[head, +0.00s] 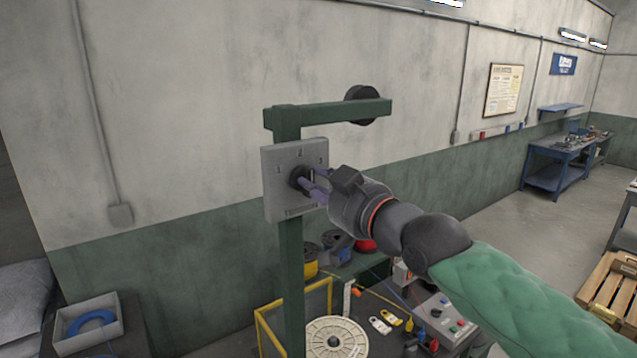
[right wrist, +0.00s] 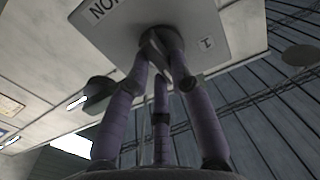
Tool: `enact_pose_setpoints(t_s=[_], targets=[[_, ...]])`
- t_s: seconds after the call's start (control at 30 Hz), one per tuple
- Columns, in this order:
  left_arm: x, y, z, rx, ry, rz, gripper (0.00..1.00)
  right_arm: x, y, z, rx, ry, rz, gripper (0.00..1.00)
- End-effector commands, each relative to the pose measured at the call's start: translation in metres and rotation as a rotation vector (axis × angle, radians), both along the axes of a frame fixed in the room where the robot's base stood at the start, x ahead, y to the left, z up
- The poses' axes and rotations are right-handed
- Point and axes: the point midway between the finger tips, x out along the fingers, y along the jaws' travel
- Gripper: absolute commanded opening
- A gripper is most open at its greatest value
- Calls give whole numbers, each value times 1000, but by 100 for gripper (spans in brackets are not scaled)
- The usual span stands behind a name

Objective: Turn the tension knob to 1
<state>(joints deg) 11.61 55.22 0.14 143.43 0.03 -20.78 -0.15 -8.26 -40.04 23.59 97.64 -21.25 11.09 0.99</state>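The tension knob (head: 299,178) is dark and sits at the middle of a grey plate (head: 275,205) on a green post. The plate has small number marks along its upper part, too small to read surely. My right gripper (head: 312,183) has its purple fingers at the knob. In the right wrist view the fingers (right wrist: 160,62) converge on the knob (right wrist: 155,42) from both sides and look closed on it. The plate there (right wrist: 215,25) shows a mark like "1" and part of a word starting "NO". The knob's pointer is hidden. My left gripper is out of view.
A green arm with a black roller (head: 362,105) juts out above the plate. Below are a pale spool (head: 336,338), a yellow frame (head: 268,335) and a bench with a control box (head: 447,318). A grey bin (head: 88,322) with a blue coil stands at left.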

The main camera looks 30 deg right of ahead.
Motion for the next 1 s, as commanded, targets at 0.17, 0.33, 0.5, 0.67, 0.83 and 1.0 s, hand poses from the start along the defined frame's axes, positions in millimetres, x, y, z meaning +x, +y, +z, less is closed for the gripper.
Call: enact_pose_setpoints(t_s=[0.17, 0.33, 0.5, 0.67, 0.83, 1.0], targets=[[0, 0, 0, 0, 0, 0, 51, 0, 0, 0, 0, 0, 0, 0], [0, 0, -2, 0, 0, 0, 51, 0, 0, -1, -15, -1, 0, 0], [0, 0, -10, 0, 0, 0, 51, 1, 1, -2, -74, -7, 1, 0], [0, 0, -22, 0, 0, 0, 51, 0, 1, -2, -175, -17, 0, 0], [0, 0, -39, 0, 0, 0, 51, 0, 2, -2, -326, -29, 0, 0], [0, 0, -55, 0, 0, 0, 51, 1, 3, -2, -487, -41, 0, 0]])
